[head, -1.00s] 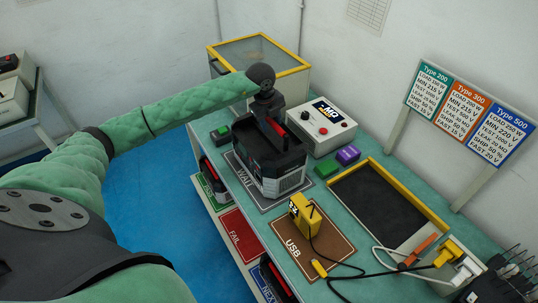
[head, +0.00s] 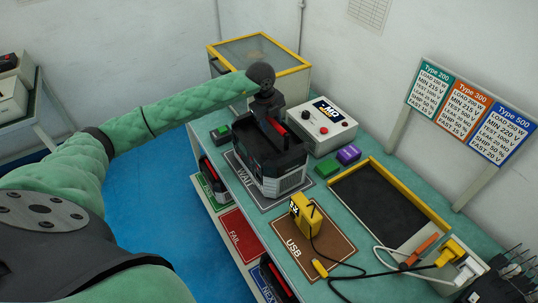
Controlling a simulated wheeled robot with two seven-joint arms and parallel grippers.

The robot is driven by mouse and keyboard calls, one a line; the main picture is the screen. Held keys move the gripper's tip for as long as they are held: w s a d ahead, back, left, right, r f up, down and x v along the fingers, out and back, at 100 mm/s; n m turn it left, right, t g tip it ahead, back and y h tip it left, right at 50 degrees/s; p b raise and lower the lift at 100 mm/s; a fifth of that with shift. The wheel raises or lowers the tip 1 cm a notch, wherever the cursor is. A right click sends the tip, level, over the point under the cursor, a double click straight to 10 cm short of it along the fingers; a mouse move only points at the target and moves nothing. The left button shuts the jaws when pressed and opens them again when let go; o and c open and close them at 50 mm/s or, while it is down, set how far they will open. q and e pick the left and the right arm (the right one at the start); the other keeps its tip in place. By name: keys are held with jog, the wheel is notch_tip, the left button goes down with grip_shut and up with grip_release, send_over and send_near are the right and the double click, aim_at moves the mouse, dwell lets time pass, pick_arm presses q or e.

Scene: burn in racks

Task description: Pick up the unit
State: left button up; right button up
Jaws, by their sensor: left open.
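The unit (head: 275,170) is a black and grey box with a red-marked handle on top. It stands upright on the grey WAIT mat (head: 240,172) on the bench. My left gripper (head: 273,122) is open and points down at the top of the unit, over its handle. Its fingertips are partly hidden against the dark unit, so I cannot tell whether they touch the handle. My right gripper is out of view.
Behind the unit are a white control box (head: 325,125) and a yellow-framed case (head: 262,55). A yellow device (head: 305,214) with a cable stands on the USB mat (head: 325,250). More units sit on the shelf below.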

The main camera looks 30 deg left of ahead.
pick_arm(q)
jog(key=shift+f, duration=0.15)
grip_shut()
jog(key=shift+f, duration=0.1)
jog(key=shift+s+f, duration=0.1)
jog(key=shift+f, duration=0.05)
dwell(0.9)
jog(key=shift+r, duration=0.2)
